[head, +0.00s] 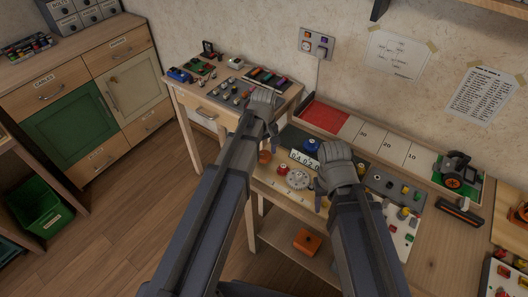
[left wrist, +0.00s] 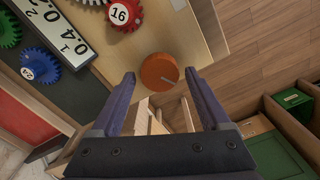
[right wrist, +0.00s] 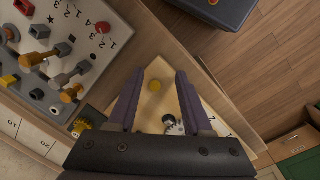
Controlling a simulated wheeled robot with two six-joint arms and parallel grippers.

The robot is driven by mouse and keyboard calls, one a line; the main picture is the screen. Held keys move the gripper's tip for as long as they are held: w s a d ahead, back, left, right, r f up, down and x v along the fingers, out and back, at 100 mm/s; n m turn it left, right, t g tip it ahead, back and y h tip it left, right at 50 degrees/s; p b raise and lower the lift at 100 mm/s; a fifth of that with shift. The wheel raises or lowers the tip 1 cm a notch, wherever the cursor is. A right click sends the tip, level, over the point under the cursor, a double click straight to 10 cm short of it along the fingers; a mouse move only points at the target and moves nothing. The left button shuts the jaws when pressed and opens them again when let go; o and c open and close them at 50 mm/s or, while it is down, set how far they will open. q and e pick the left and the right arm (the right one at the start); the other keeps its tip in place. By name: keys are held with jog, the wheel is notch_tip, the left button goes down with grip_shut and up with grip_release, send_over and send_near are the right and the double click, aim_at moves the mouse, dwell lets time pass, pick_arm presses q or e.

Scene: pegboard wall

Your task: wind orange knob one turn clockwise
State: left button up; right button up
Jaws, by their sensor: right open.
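The orange knob (left wrist: 159,72) is a round disc with a pale pointer line, at the edge of the wooden bench in the left wrist view. In the head view it (head: 265,157) shows beside my left forearm, which partly covers its surroundings. My left gripper (left wrist: 160,76) is open, with its fingertips on either side of the knob in the picture. I cannot tell whether they touch it. My left gripper in the head view (head: 273,130) is mostly a grey hand seen from behind. My right gripper (right wrist: 160,74) is open and empty above the bench.
A red gear marked 16 (left wrist: 122,14), a blue gear (left wrist: 40,68) and a number strip (left wrist: 57,30) are near the knob. A board with pegs and knobs (right wrist: 60,50) lies left of my right gripper.

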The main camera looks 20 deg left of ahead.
pick_arm(q)
jog(key=c, duration=1.2)
